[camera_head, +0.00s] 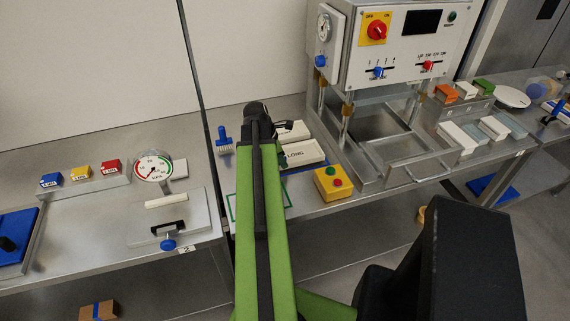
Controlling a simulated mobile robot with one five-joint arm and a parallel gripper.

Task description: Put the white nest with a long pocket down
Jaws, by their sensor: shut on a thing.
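The white nest (310,153) marked "LONG" is right of the end of my arm, beside the press. Its left part is hidden behind the arm. My gripper (284,127) is at the far end of the green arm, mostly hidden by the black wrist. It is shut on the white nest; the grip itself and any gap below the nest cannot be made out. A white piece (296,130) shows just behind the nest; whether it is part of it is unclear.
A green outlined rectangle (232,210) is on the bench, partly behind my arm. A yellow button box (331,184) and the press (385,45) stand at right. A blue-handled brush (223,138) is left of the arm. A gauge fixture (154,169) stands on the left bench.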

